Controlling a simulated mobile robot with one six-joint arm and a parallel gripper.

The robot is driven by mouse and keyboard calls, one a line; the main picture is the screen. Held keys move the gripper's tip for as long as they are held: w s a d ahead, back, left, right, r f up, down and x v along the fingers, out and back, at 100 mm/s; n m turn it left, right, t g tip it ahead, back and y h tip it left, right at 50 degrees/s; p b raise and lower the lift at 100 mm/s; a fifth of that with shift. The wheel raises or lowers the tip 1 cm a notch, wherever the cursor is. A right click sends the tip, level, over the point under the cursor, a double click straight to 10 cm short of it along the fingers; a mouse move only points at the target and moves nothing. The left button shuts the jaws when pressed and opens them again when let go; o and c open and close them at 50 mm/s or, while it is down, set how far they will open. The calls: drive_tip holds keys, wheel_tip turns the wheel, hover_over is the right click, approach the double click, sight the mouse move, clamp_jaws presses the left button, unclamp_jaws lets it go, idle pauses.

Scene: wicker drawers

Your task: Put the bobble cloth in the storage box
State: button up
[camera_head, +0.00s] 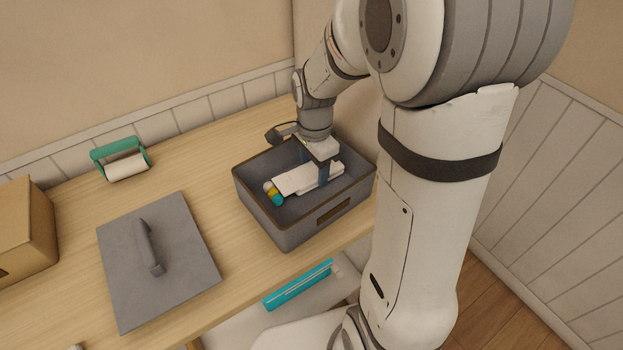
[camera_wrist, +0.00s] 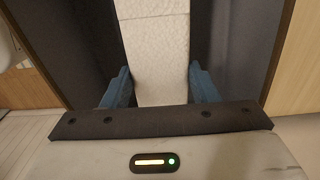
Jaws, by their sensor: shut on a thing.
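The storage box (camera_head: 285,229) is an open grey box with a brown rim and a dark slot in its front, standing on the wooden table. The bobble cloth (camera_head: 296,180) is a white folded strip inside the box, with blue and yellow bobbles at its left end. My gripper (camera_head: 322,172) reaches down into the box and is shut on the cloth. In the wrist view the white textured cloth (camera_wrist: 153,45) runs between the two blue fingers of my gripper (camera_wrist: 160,85), with dark box walls on both sides. Whether the cloth touches the box floor is unclear.
A grey lid (camera_head: 185,265) with a handle lies on the table left of the box. A green holder with a white roll (camera_head: 126,167) stands near the wall. A brown box (camera_head: 28,232) is at the far left. A teal item (camera_head: 297,285) lies below the table's front edge.

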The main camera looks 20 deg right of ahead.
drive_tip(key=shift+s+f, duration=0.1)
drive_tip(key=shift+f, duration=2.1)
drive_tip(key=shift+f+b, duration=0.25)
drive_tip(key=shift+b, duration=0.05)
drive_tip(key=o, duration=1)
drive_tip(key=shift+r, duration=0.15)
